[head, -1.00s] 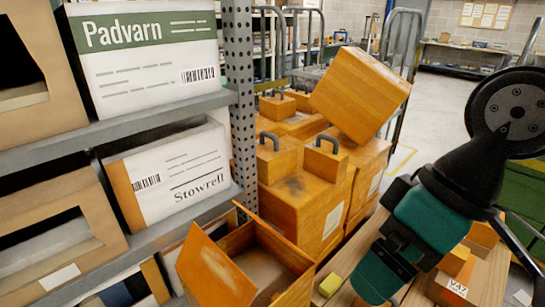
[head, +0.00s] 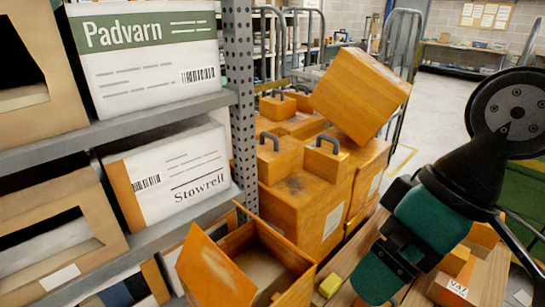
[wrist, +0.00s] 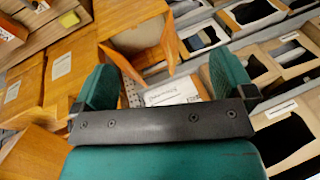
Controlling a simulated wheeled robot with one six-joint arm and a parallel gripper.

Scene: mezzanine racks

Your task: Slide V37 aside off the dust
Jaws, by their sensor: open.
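An orange block with a white label (head: 457,289) that seems to read V37 sits on the wooden surface at the lower right of the head view, beside other orange blocks. My gripper (wrist: 163,80) is open and empty, its two teal fingers spread apart. In the head view my gripper (head: 385,262) hangs over the wooden surface, left of the labelled block and apart from it. It hides part of the surface. I cannot make out dust at the block. A dark smudge (head: 294,184) marks the top of an orange box farther back.
An open orange box (head: 215,278) stands left of my gripper, with a yellow block (head: 330,286) between them. Stacked orange boxes (head: 300,210) with handles, one tilted on top (head: 360,92), stand behind. A metal rack (head: 120,119) with cartons fills the left.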

